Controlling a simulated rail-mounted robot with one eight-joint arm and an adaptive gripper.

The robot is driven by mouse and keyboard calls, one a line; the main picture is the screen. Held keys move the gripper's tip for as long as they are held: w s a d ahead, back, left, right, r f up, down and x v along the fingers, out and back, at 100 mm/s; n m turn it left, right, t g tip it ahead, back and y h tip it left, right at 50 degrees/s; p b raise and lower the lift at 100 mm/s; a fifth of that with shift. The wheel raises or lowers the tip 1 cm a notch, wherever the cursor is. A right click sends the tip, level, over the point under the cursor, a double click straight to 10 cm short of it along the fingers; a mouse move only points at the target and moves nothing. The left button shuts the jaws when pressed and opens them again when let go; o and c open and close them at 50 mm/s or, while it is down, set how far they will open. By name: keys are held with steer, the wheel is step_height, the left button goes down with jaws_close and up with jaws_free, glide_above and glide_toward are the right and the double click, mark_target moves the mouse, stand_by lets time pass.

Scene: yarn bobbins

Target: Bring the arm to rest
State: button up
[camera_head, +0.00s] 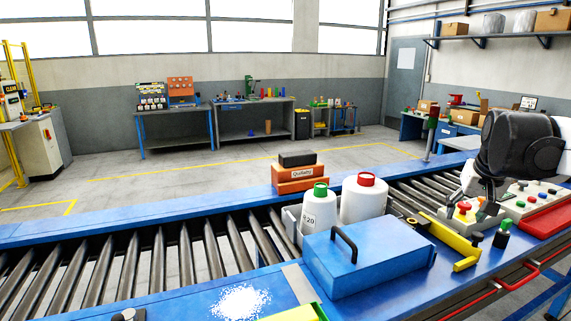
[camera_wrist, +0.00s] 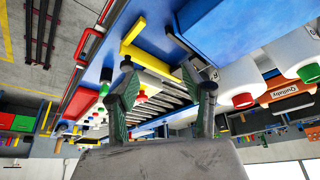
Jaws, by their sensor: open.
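My arm comes in from the right in the head view, its dark wrist over the right end of the blue bench. My gripper (camera_head: 484,208) points down near the control box with coloured buttons (camera_head: 467,212). In the wrist view my gripper (camera_wrist: 157,66) shows two green-dark fingers spread apart with nothing between them. The wrist picture looks upside down. In the head view I cannot tell whether a fingertip touches the box.
A blue lidded box (camera_head: 370,262), a yellow angled tool (camera_head: 452,240), and white bottles with a green cap (camera_head: 320,190) and a red cap (camera_head: 366,181) stand left of my gripper. A red tray (camera_head: 548,218) lies right.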

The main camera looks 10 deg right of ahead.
steer(key=s+a+f+n+t, duration=0.1)
steer(key=s+a+f, duration=0.2)
steer(key=s+a, duration=0.3)
steer(key=s+a+f+n+y+b, duration=0.1)
steer(key=s+a+f, duration=0.3)
steer(key=a, duration=0.8)
steer(key=s+a+f+n+t+y, duration=0.1)
steer(key=s+a+f, duration=0.3)
steer(key=s+a, duration=0.4)
steer(key=shift+a+n+t, duration=0.3)
steer(key=shift+a+n, duration=0.5)
stand_by(0.4)
